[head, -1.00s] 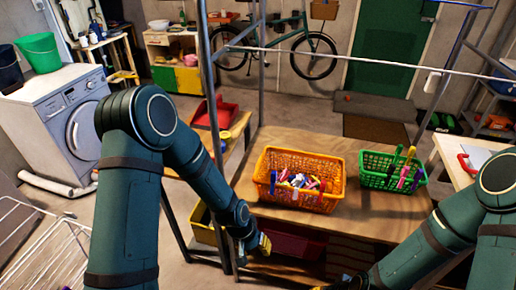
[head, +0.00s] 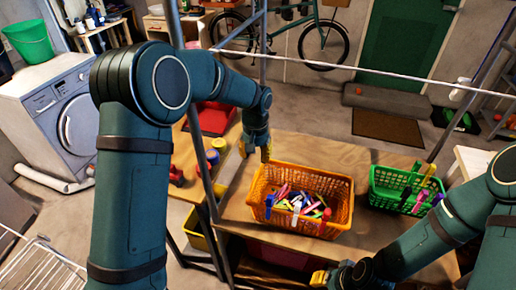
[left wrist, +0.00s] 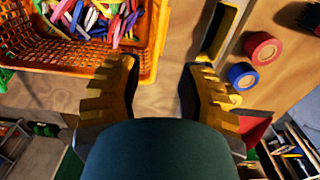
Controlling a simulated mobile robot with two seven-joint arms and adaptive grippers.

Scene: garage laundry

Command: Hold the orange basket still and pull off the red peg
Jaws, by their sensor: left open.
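The orange basket (head: 342,190) stands on the wooden table, full of loose coloured pegs. It also shows at the top left of the left wrist view (left wrist: 60,52). A red peg (head: 326,214) appears to be on its front rim, right of a white-and-blue peg (head: 296,214). A blue peg (head: 268,206) is on the rim at the left. My left gripper (head: 255,152) is open and empty, pointing down at the basket's back left corner. In the left wrist view, one finger of it (left wrist: 160,88) is close to the basket's rim; contact is unclear. My right gripper (head: 322,277) is low in front of the table, its jaws unclear.
A green basket (head: 385,196) with pegs stands to the right on the table (head: 365,150). A metal post (head: 205,170) rises at the table's left. Blue and red rolls (left wrist: 242,75) lie nearby. A line (head: 330,66) crosses behind the baskets.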

